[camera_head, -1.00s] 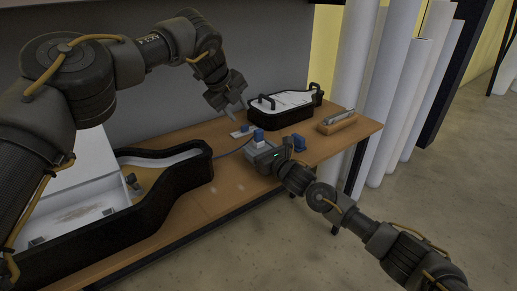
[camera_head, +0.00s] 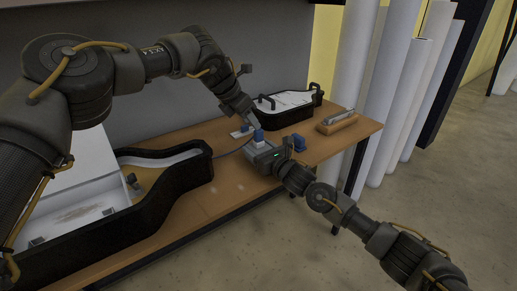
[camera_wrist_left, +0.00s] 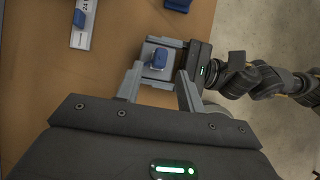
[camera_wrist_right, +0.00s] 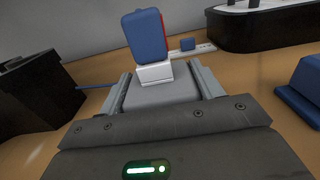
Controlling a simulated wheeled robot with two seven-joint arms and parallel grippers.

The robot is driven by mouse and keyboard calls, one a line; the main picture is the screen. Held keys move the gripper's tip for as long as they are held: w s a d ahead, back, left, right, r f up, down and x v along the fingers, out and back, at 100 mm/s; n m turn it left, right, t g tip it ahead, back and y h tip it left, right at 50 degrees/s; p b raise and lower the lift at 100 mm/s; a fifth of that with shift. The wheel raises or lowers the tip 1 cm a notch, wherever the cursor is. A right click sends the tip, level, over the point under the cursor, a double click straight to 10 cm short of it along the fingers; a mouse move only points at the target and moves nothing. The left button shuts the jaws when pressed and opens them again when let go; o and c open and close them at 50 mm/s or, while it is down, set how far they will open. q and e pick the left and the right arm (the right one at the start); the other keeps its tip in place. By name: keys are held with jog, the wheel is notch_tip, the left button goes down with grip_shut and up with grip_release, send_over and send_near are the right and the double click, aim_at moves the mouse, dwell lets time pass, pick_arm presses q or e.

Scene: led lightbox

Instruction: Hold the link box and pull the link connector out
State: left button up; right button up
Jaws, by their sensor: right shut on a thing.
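The link box (camera_head: 256,147) is a small grey box on the wooden table. The blue link connector (camera_head: 258,135) stands upright on its top, and shows large in the right wrist view (camera_wrist_right: 145,38). My right gripper (camera_wrist_right: 160,82) is shut on the box, with one finger on each side of it. My left gripper (camera_head: 249,122) points down just above the connector. In the left wrist view its fingers (camera_wrist_left: 157,78) are apart, with the connector (camera_wrist_left: 158,58) slightly beyond and between them. I cannot tell whether they touch it.
A blue block (camera_head: 299,142) lies right of the box. A white strip with a blue part (camera_wrist_left: 81,22) lies behind. A black tray (camera_head: 283,115) and a wooden holder (camera_head: 338,122) stand farther back. A large black-edged case (camera_head: 160,205) fills the table's left side.

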aim_at(262, 129)
pick_arm(q)
jog(key=shift+x, duration=3.4)
grip_shut()
jog(key=shift+r, duration=0.15)
jog(key=shift+r, duration=1.2)
jog(key=shift+r, duration=2.5)
jog(key=shift+s, duration=0.1)
